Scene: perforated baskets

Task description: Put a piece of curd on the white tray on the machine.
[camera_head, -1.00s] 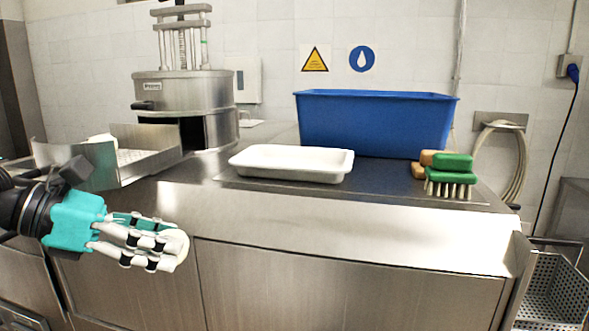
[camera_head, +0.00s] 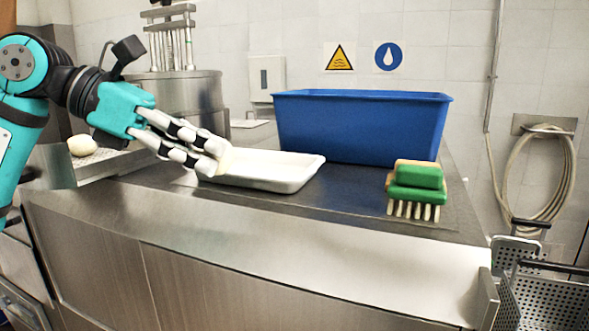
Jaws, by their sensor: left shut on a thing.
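The white tray (camera_head: 290,180) lies on the steel machine top (camera_head: 345,205), in front of the blue bin. My left gripper (camera_head: 210,156) comes in from the left, shut on a pale piece of curd (camera_head: 228,160). The fingers hide most of this piece. The fingertips and the curd overlap the tray's left end in the picture; I cannot tell whether the curd touches the tray. Another whitish rounded piece (camera_head: 82,145) lies at the far left on a perforated metal tray. My right gripper is out of view.
A blue bin (camera_head: 360,130) stands behind the white tray. Green brushes (camera_head: 415,185) lie to its right. A steel press (camera_head: 182,95) stands behind my left arm. Perforated baskets (camera_head: 540,300) are at the lower right. The machine top between tray and brushes is clear.

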